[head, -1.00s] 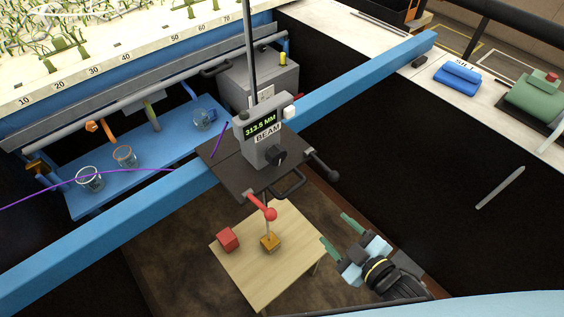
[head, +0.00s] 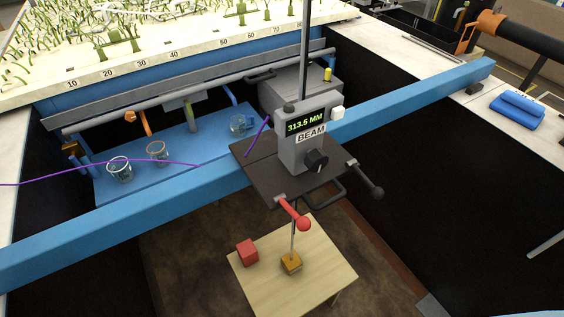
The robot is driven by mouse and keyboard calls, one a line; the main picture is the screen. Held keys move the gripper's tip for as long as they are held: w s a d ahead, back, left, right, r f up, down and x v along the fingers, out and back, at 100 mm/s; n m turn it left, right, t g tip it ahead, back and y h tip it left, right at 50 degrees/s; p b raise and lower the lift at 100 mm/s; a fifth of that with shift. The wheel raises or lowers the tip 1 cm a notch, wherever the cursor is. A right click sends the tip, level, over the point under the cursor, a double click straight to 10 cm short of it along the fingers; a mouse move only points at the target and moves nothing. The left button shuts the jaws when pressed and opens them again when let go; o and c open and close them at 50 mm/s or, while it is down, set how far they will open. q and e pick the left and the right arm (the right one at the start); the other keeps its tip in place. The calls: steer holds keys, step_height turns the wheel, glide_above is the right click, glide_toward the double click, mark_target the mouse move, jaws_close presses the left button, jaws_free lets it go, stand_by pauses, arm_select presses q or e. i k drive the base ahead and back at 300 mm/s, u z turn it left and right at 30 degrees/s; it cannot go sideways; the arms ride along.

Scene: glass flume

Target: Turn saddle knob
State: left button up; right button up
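The saddle, a dark plate (head: 262,173) carrying a grey box (head: 292,150) labelled BEAM, sits on the blue beam (head: 405,105). Its green display (head: 305,125) reads 313.5 MM. A black knob (head: 316,161) is on the front of the box. A red-handled lever (head: 292,212) is at the plate's front edge, and a dark lever with a round end (head: 367,181) sticks out at its right. Which of these is the saddle knob is not marked. Neither of my grippers is in view.
Below the saddle, a wooden table (head: 325,255) holds a red cube (head: 247,252) and an orange block (head: 291,263) under a thin rod. Glass beakers (head: 120,170) stand on a blue shelf left of the saddle. A blue rolled item (head: 517,108) lies on the right ledge.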

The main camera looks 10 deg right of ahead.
mark_target(315, 160)
steer(key=u, duration=1.05)
steer(key=k, duration=1.7)
steer(key=z, duration=1.45)
steer(key=i, duration=1)
